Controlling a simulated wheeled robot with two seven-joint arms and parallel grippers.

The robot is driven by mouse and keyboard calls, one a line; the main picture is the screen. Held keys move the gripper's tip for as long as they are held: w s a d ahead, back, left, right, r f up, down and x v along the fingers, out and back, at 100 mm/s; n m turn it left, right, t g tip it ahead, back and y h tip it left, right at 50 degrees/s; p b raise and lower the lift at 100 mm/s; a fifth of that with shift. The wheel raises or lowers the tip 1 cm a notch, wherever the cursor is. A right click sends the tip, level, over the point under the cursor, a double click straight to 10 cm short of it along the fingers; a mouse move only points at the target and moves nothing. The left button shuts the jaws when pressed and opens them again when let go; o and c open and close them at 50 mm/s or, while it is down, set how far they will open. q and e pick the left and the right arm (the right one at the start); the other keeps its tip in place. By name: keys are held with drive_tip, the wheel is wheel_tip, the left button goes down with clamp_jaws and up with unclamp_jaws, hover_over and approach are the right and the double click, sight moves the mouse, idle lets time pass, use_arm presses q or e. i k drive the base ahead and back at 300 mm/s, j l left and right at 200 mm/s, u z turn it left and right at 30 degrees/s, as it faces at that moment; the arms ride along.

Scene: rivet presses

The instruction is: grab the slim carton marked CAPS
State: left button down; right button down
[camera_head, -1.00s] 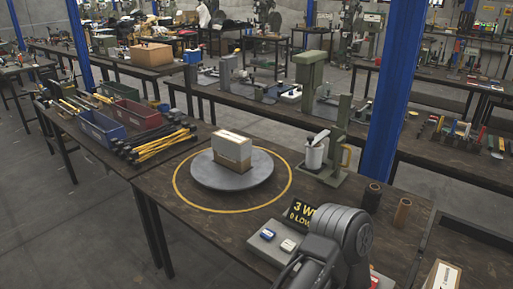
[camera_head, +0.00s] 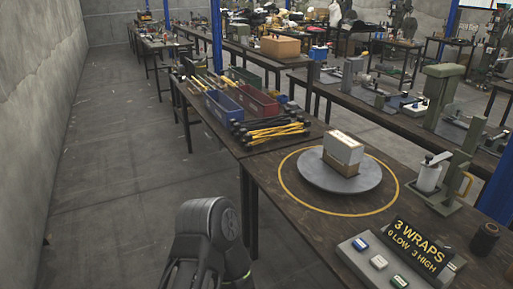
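A pale carton (camera_head: 345,146) rests on a brown carton or block (camera_head: 339,166) on the round grey turntable (camera_head: 310,178). No CAPS marking is readable on either, so I cannot tell from print whether one of them is the slim carton. A dark grey link of one of my arms rises at the bottom, left of the turntable table and well apart from the cartons. No fingertips of either gripper show.
A yellow ring surrounds the turntable on the dark table (camera_head: 290,212). A green press (camera_head: 455,180) with a white canister (camera_head: 430,175) stands to the right. A sign reading "3 WRAPS" (camera_head: 418,244) and a button panel (camera_head: 362,262) are in front. Floor at left is clear.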

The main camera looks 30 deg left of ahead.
sight(342, 152)
drive_tip(key=u, duration=0.35)
drive_tip(key=z, duration=0.6)
drive_tip(key=j+z, duration=0.4)
drive_tip(key=i+j+z, duration=0.1)
drive_tip(key=j+z, duration=0.5)
drive_tip(key=z, duration=0.15)
drive_tip(key=k+j+z, duration=0.1)
drive_tip(key=j+z, duration=0.25)
drive_tip(key=k+j+z, duration=0.1)
drive_tip(key=j, duration=0.4)
drive_tip(key=k+j+z, duration=0.1)
drive_tip(key=j, duration=0.35)
drive_tip(key=k+j+z, duration=0.1)
drive_tip(key=k+j, duration=0.2)
drive_tip(key=j, duration=0.15)
drive_tip(key=k+j, duration=0.2)
drive_tip(key=j, duration=0.25)
drive_tip(key=k+j+z, duration=0.15)
drive_tip(key=j, duration=0.25)
drive_tip(key=k+j+z, duration=0.1)
drive_tip(key=k+j, duration=0.15)
drive_tip(key=j, duration=0.2)
drive_tip(key=k+j+z, duration=0.1)
drive_tip(key=j, duration=0.3)
drive_tip(key=k+j, duration=0.45)
drive_tip(key=j, duration=0.1)
